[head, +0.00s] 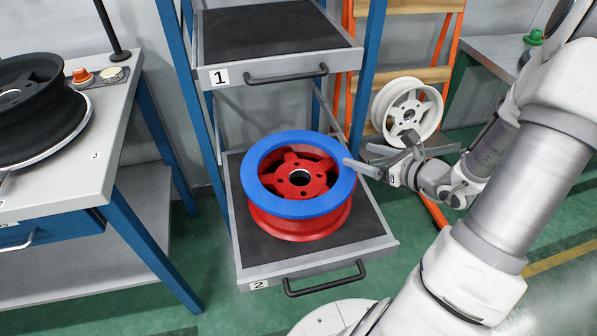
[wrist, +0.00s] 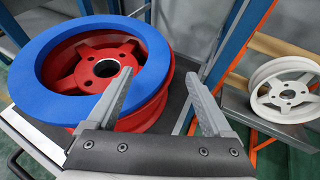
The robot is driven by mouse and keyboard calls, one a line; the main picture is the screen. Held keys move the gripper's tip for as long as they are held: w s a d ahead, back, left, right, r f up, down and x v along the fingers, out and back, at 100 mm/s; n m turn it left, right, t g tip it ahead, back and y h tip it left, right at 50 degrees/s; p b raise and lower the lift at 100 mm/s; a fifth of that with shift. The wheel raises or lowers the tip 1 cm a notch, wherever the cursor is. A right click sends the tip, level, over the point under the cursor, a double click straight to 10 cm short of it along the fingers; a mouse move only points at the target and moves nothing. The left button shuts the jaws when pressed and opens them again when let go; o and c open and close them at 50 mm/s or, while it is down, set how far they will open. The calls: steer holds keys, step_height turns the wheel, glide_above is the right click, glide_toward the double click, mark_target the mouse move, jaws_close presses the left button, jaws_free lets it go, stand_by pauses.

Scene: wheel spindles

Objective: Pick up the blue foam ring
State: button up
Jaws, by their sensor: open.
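The blue foam ring (head: 253,192) lies flat on top of the red wheel (head: 290,226), around its rim, on the pulled-out lower drawer marked 2 (head: 372,241). My gripper (head: 361,154) is at the right side of the ring in the head view, with its jaws open. In the wrist view, the blue ring (wrist: 58,102) fills the upper left. There my gripper (wrist: 165,92) shows two grey fingers apart, the left one overlapping the ring's right edge in the picture. I cannot tell whether that finger touches the ring. Nothing is held between the fingers.
The upper drawer marked 1 (head: 275,32) is empty above and behind. A white wheel (head: 410,108) stands at the back right by an orange-framed ladder (head: 445,30). A workbench (head: 99,172) with a black wheel (head: 38,110) is at the left. Blue posts flank the drawers.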

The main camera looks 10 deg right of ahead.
mark_target(336, 146)
steer(key=b+x, duration=0.2)
steer(key=x, duration=0.6)
steer(key=shift+w+a+r, duration=0.1)
steer(key=shift+a, duration=0.05)
jaws_close()
